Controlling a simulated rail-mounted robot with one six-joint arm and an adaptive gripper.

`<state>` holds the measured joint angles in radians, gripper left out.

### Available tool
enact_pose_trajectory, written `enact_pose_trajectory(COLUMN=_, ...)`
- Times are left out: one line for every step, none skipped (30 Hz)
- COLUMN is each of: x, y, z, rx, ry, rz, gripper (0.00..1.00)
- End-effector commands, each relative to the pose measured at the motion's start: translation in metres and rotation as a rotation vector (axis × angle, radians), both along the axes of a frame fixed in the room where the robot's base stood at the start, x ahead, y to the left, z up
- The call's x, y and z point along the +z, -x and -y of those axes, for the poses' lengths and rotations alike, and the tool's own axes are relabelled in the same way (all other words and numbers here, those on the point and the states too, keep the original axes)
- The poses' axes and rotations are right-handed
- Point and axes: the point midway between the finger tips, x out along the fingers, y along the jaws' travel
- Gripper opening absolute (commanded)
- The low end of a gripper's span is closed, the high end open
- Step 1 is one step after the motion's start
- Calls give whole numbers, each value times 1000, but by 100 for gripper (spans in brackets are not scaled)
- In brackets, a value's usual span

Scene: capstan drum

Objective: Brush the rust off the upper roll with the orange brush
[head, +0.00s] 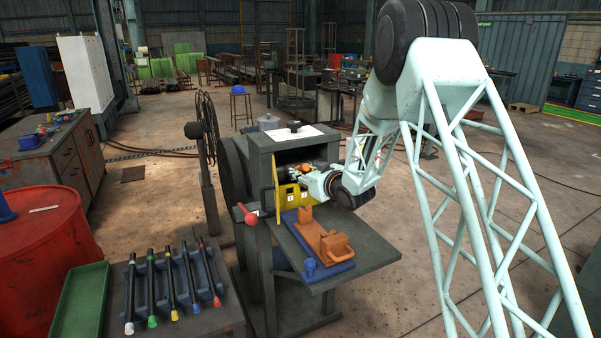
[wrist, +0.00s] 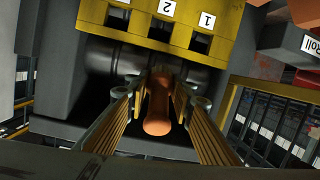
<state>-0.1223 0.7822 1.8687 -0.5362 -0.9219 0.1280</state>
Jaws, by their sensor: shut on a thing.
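My gripper (wrist: 160,85) is shut on the orange brush (wrist: 158,112), whose rounded handle end points toward the wrist camera. The brush's far end is hidden between the fingers and in the dark of the machine. A dark grey roll (wrist: 104,58) lies crosswise behind the fingertips; I cannot tell whether it is the upper one, nor whether the brush touches it. Rust on it is not clear here. In the head view my gripper (head: 309,180) is at the opening of the dark machine (head: 262,150), and the brush is too small to make out surely.
A yellow plate (head: 291,198) with numbered slots stands at the opening, close to the fingers. An orange stand (head: 325,238) on a blue base sits on the machine's front shelf (head: 360,258). A red-knobbed lever (head: 248,214) juts out left. A rack of rods (head: 172,285) stands front left.

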Motion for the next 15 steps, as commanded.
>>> enact_pose_trajectory(x=1, y=0, z=-2, rx=2, ry=-1, rz=3, gripper=9)
enact_pose_trajectory(x=2, y=0, z=-2, rx=2, ry=-1, rz=3, gripper=9)
enact_pose_trajectory(x=1, y=0, z=-2, rx=3, ry=-1, rz=3, gripper=9)
enact_pose_trajectory(x=2, y=0, z=-3, rx=3, ry=-1, rz=3, gripper=9)
enact_pose_trajectory(x=2, y=1, z=-4, rx=3, ry=-1, rz=3, gripper=9)
enact_pose_trajectory(x=2, y=1, z=-5, rx=3, ry=0, rz=3, gripper=9)
enact_pose_trajectory(x=2, y=2, z=-6, rx=3, ry=-1, rz=3, gripper=9)
enact_pose_trajectory(x=2, y=3, z=-7, rx=3, ry=0, rz=3, gripper=9)
enact_pose_trajectory(x=2, y=4, z=-9, rx=3, ry=0, rz=3, gripper=9)
enact_pose_trajectory(x=2, y=5, z=-11, rx=3, ry=0, rz=3, gripper=9)
enact_pose_trajectory(x=2, y=5, z=-12, rx=3, ry=0, rz=3, gripper=9)
enact_pose_trajectory(x=2, y=7, z=-14, rx=3, ry=0, rz=3, gripper=9)
enact_pose_trajectory(x=2, y=7, z=-15, rx=3, ry=0, rz=3, gripper=9)
enact_pose_trajectory(x=2, y=8, z=-17, rx=3, ry=0, rz=3, gripper=9)
enact_pose_trajectory(x=2, y=9, z=-18, rx=3, ry=0, rz=3, gripper=9)
